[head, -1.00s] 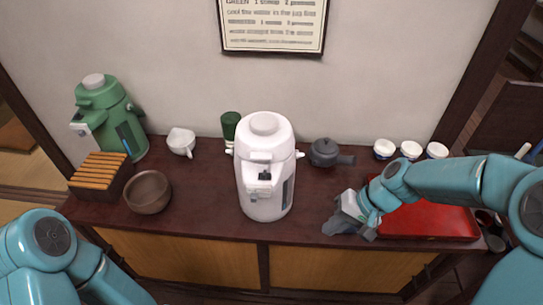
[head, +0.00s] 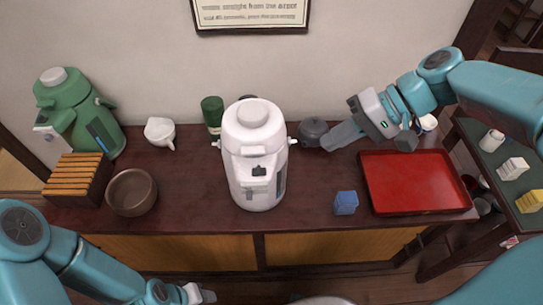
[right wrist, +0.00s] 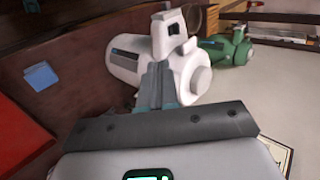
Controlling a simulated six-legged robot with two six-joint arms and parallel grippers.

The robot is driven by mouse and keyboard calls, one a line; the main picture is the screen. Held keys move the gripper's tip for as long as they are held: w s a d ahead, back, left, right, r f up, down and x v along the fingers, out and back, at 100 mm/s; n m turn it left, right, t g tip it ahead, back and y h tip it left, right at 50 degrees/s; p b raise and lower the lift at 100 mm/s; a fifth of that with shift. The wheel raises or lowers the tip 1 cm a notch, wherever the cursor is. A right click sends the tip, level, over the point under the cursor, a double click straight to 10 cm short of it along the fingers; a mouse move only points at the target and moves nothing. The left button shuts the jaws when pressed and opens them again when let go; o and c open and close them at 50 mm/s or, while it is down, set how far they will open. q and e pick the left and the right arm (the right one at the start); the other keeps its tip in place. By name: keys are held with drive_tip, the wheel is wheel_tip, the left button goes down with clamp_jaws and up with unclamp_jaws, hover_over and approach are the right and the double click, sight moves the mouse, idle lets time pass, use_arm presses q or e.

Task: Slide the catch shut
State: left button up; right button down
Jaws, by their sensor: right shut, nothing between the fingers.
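The white air pot (head: 252,190) stands upright near the middle of the counter. A small dark catch-like piece (head: 259,170) shows on its front below the lid; I cannot tell its position. In the right wrist view the white pot (right wrist: 195,75) lies beyond my fingers, with a dark square (right wrist: 174,29) on its spout head. My right gripper (head: 328,141) is shut and empty, to the right of the pot and apart from it, pointing left beside the dark teapot. It also shows in the right wrist view (right wrist: 160,82). My left gripper (head: 200,294) is low at the bottom edge; its jaws are unclear.
A dark teapot (head: 314,128) is close to my right fingers. A blue box (head: 345,203) and a red tray (head: 418,204) are at right. A green air pot (head: 70,125), slatted box (head: 75,181), brown bowl (head: 132,190) and white pitcher (head: 160,131) are at left.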

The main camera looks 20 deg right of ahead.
approach(261, 171)
drive_tip(key=f, duration=0.4)
drive_tip(key=shift+a+f, duration=0.1)
drive_tip(key=shift+a, duration=0.1)
drive_tip(key=a, duration=0.1)
drive_tip(key=a+p, duration=0.1)
drive_tip(key=a, duration=0.1)
drive_tip(key=shift+w, duration=0.35)
drive_tip(key=shift+w+a, duration=0.2)
drive_tip(key=shift+a, duration=0.2)
